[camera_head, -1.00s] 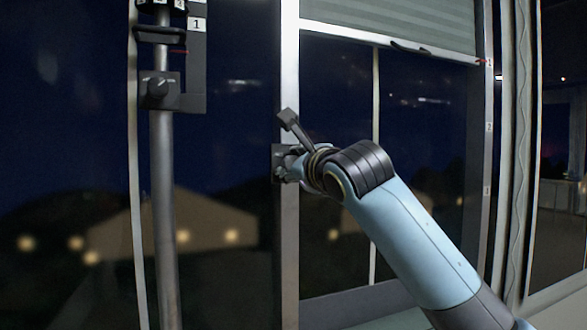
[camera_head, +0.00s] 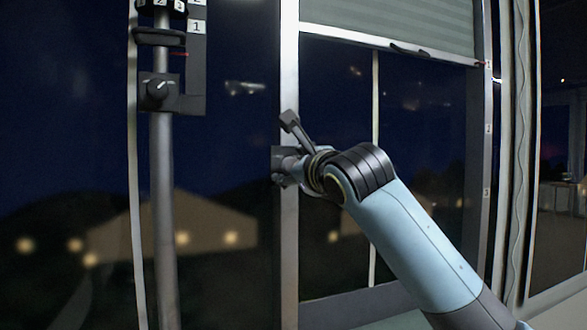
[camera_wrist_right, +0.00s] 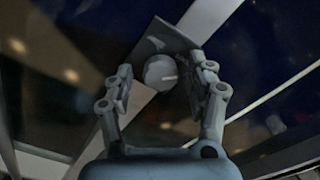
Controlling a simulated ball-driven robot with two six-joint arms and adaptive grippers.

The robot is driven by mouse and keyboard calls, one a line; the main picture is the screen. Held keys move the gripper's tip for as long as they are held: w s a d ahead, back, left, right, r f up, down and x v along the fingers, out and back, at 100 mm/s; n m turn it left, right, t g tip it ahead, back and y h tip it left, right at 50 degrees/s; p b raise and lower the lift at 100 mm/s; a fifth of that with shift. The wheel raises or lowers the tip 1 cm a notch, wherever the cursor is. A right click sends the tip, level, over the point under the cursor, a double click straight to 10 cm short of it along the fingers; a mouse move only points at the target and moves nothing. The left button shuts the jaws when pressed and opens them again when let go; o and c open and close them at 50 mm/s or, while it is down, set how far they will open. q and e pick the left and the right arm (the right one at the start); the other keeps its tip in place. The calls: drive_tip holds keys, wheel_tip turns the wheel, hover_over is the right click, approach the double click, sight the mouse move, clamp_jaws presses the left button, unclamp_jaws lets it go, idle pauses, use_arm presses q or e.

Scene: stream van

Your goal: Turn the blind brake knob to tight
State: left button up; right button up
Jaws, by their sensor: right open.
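The knob (camera_wrist_right: 160,72) is round and grey with a pale pointer line. It sits on a dark plate (camera_wrist_right: 165,42) on the light window post, and the line points to the right in the right wrist view. My right gripper (camera_wrist_right: 163,78) is open, with one finger on each side of the knob; I cannot tell whether they touch it. In the head view the plate (camera_head: 277,159) shows at the post, the gripper tip is against it, and the knob is hidden. My left gripper is not in view.
A second dark knob (camera_head: 158,88) is on a bracket on the grey pole (camera_head: 162,200) at the left. A pale green blind (camera_head: 400,22) hangs partly lowered over the right window, its bottom rail above my arm. Number labels run down the right frame.

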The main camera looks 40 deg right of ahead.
drive_tip(key=v, duration=0.7)
drive_tip(key=shift+s, duration=0.2)
drive_tip(key=shift+f, duration=0.1)
